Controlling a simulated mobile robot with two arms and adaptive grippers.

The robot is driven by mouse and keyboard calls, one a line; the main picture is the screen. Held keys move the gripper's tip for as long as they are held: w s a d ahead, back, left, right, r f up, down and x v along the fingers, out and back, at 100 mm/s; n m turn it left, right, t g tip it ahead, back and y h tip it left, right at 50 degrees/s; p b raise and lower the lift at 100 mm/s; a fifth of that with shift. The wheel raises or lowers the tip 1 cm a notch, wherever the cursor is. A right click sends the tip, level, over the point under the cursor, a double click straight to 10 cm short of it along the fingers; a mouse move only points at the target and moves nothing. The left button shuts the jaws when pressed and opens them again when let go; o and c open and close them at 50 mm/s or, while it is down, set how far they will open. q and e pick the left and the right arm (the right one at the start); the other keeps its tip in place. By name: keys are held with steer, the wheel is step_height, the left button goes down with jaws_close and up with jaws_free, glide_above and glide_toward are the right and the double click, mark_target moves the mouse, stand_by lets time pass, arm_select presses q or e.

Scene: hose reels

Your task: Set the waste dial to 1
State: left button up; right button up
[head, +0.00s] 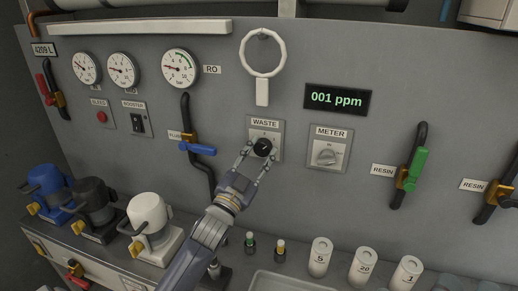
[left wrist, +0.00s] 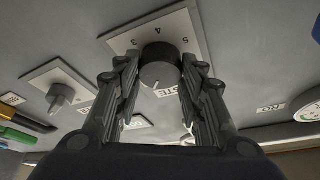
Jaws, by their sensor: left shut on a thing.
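The waste dial (head: 262,146) is a black round knob on a pale plate (head: 277,130) under a WASTE label on the grey panel. My left gripper (head: 255,157) reaches up to it and is shut on the knob, one finger on each side. In the left wrist view, the knob (left wrist: 159,70) sits between the two fingertips (left wrist: 160,82). Numbers 3, 4 and 5 show on the plate (left wrist: 190,30); the rest is hidden behind the knob and fingers. I cannot tell which number the dial points to. My right gripper is not in view.
The METER dial (head: 328,154) is right of the waste dial. A display (head: 338,98) reads 001 ppm. A white ring (head: 263,75) hangs above. A blue-handled valve (head: 198,149) is at the left. White canisters (head: 320,257) and small bottles stand on the ledge below.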

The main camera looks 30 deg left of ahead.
arm_select(q)
steer(key=shift+r+m+h+p, duration=0.15)
steer(key=shift+m+h+p, duration=0.25)
steer(key=shift+m, duration=0.4)
steer(key=shift+a+m, duration=0.1)
steer(key=shift+m, duration=0.2)
steer(key=o, duration=1)
steer(key=shift+o, duration=0.2)
steer(key=shift+w, duration=0.15)
steer(key=shift+s+f, duration=0.4)
steer(key=shift+s, duration=0.2)
steer(key=v, duration=1)
steer(key=shift+s, duration=0.45)
